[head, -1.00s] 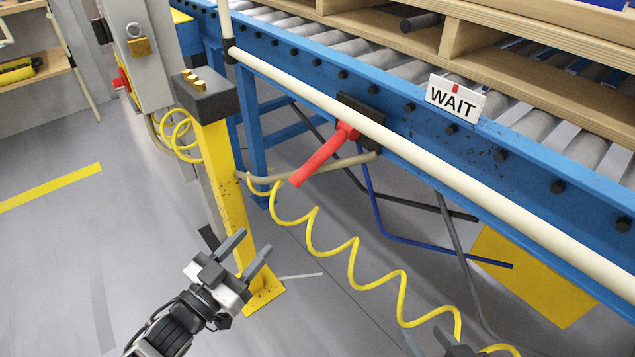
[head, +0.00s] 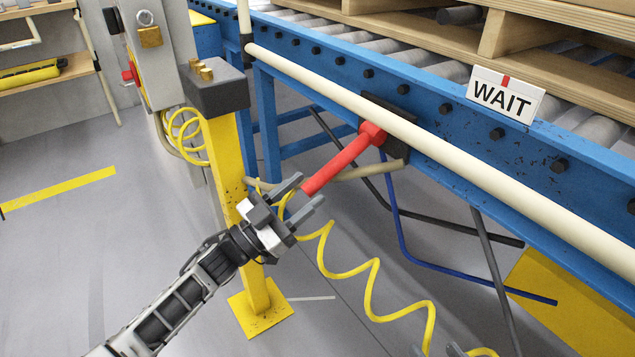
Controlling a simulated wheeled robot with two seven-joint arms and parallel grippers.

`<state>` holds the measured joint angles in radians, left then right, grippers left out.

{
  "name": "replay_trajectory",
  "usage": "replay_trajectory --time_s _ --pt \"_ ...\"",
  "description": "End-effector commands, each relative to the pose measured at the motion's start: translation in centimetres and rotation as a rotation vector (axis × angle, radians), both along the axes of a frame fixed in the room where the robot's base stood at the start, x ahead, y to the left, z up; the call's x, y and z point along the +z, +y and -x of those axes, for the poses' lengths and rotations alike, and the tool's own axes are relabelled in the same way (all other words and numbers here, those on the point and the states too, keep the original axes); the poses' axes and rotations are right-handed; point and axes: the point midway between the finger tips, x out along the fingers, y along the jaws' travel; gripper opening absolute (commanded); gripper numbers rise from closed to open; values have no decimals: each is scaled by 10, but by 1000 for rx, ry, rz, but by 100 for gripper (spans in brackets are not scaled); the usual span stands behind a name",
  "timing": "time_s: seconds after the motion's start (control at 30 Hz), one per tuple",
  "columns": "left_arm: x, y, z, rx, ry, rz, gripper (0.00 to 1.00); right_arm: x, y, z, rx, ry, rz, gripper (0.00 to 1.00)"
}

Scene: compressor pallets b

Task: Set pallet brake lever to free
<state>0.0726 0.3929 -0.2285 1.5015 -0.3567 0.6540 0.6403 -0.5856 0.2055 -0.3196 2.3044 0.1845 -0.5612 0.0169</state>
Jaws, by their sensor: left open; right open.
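The red brake lever (head: 338,167) sticks out from a dark mount on the blue conveyor frame and slants down to the left. A white sign (head: 504,95) reading WAIT stands on the conveyor edge to its right. My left gripper (head: 306,194) is open at the free end of the lever, its two fingers pointing at the tip. I cannot tell whether the fingers touch it. My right gripper (head: 452,350) shows only as fingertips at the bottom edge, well below the lever and apart from it.
A cream rail (head: 440,142) runs along the conveyor just above the lever. A yellow post (head: 228,180) with a dark box on top stands left of my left gripper. A coiled yellow hose (head: 372,285) hangs below the lever. Wooden pallets (head: 410,25) sit on the rollers.

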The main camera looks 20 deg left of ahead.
Motion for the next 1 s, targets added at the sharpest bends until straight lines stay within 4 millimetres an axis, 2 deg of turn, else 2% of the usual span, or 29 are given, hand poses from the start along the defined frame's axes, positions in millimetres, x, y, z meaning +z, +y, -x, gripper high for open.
replay_trajectory --time_s 0.1,0.23,0.63,0.8,1.0 --pt "7 -12 -15 1 -2 -1 47 1 1 0 0 -13 -6 47" --pt "12 -19 -25 0 1 1 47 4 1 -1 -1 -23 -10 47" --pt "15 -23 -29 -1 1 -1 47 4 2 0 4 -25 -12 47" --pt "15 -23 -29 0 1 -1 0 4 2 1 7 -25 -8 47" --pt "16 -23 -29 0 3 -3 0 6 2 1 8 -23 -6 47"
